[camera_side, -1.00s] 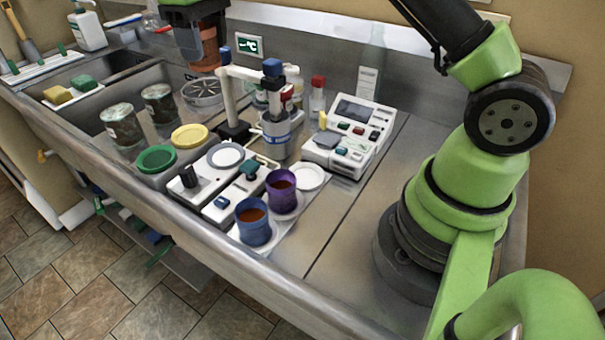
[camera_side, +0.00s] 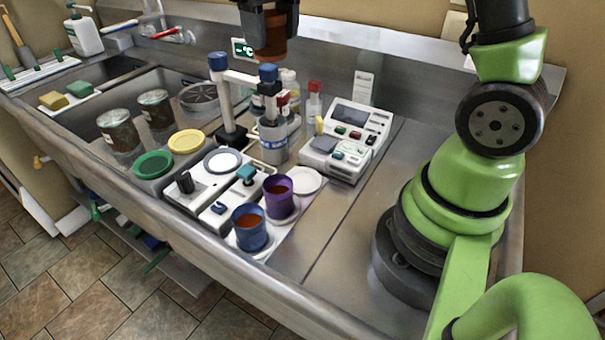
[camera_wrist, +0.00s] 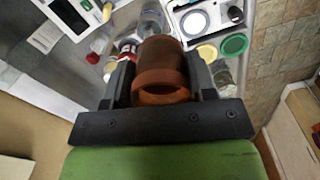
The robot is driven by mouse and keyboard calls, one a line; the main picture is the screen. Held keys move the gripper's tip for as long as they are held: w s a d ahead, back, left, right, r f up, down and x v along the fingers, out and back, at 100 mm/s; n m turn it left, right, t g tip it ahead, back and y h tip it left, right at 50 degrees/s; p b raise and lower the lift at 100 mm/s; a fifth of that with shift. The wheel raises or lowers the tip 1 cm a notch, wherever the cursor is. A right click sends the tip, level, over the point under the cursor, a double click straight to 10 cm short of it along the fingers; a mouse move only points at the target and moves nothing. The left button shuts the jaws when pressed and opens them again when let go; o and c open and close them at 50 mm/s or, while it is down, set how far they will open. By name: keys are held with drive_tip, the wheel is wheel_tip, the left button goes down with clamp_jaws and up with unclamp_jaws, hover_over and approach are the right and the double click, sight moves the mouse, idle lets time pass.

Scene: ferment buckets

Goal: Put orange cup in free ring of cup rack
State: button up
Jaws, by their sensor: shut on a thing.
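My gripper (camera_side: 270,22) is shut on the orange cup (camera_side: 271,44), high over the back of the counter in the side view. In the wrist view the cup (camera_wrist: 160,78) sits between the two dark fingers and looks brownish orange. The cup rack (camera_side: 285,232) is a pale board near the counter's front edge, below and well apart from the held cup. A blue cup (camera_side: 249,233) and a purple cup (camera_side: 279,203) stand upright in it, each with dark orange content. The free ring (camera_side: 305,180) is the white round place behind the purple cup.
A stand with blue-capped posts (camera_side: 240,78) and a grey container (camera_side: 273,142) rise below the held cup. A white device with a screen (camera_side: 349,140) stands right of them. Small bottles (camera_side: 314,102) are behind. Bare counter (camera_side: 345,215) lies right of the rack.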

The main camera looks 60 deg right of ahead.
drive_tip(key=s+f+m, duration=0.2)
drive_tip(key=s, duration=0.4)
drive_tip(key=f, duration=1.7)
drive_tip(key=shift+w+d+f, duration=0.3)
drive_tip(key=shift+w+d, duration=0.05)
drive_tip(key=shift+f, duration=2.45)
drive_tip(key=shift+f, duration=0.15)
drive_tip(key=o, duration=0.7)
